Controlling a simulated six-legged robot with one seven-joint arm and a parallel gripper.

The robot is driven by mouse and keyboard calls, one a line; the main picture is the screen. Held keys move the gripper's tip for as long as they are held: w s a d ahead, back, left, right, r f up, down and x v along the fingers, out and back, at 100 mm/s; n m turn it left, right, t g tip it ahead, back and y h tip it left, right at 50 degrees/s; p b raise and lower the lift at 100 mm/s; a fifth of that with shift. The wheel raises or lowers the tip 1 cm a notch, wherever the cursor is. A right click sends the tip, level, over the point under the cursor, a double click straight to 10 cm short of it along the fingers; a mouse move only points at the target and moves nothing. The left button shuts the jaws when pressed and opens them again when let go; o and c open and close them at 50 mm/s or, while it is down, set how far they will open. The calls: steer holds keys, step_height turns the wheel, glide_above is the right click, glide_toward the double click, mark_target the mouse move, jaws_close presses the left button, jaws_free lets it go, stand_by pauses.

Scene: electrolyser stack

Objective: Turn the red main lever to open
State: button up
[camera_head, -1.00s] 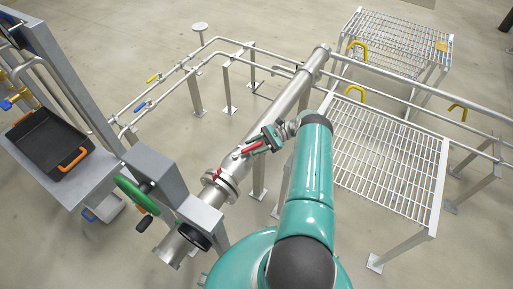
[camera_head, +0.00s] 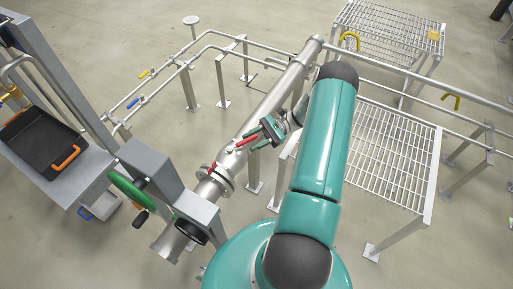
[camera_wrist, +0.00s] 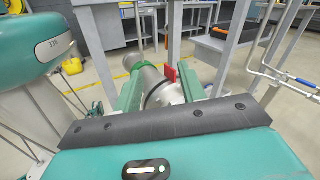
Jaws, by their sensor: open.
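The red main lever (camera_head: 246,141) lies along the top of the large steel pipe, near a flanged joint, in the head view. A smaller red part (camera_head: 212,168) shows at the flange. My gripper (camera_head: 262,133) is at the upper right end of the lever, its jaws open; I cannot tell whether it touches. In the wrist view my gripper (camera_wrist: 160,74) has its two green fingers apart. A red piece (camera_wrist: 171,73) shows beyond and between them, nearer the right finger, with the silver pipe behind. Much of the lever is hidden there.
A green handwheel (camera_head: 133,193) and a grey box frame stand at the lower left. A black tray (camera_head: 40,140) with orange handles sits on a bench at left. Thin pipes with yellow and blue handles (camera_head: 137,101) run behind. A grated platform (camera_head: 395,150) stands at right.

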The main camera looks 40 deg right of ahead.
steer(key=s, duration=0.1)
steer(key=s+a+r, duration=0.1)
steer(key=s, duration=0.1)
steer(key=s+a+r, duration=0.1)
steer(key=shift+s+a+r, duration=0.2)
steer(key=shift+s+a, duration=0.05)
steer(key=shift+s, duration=0.1)
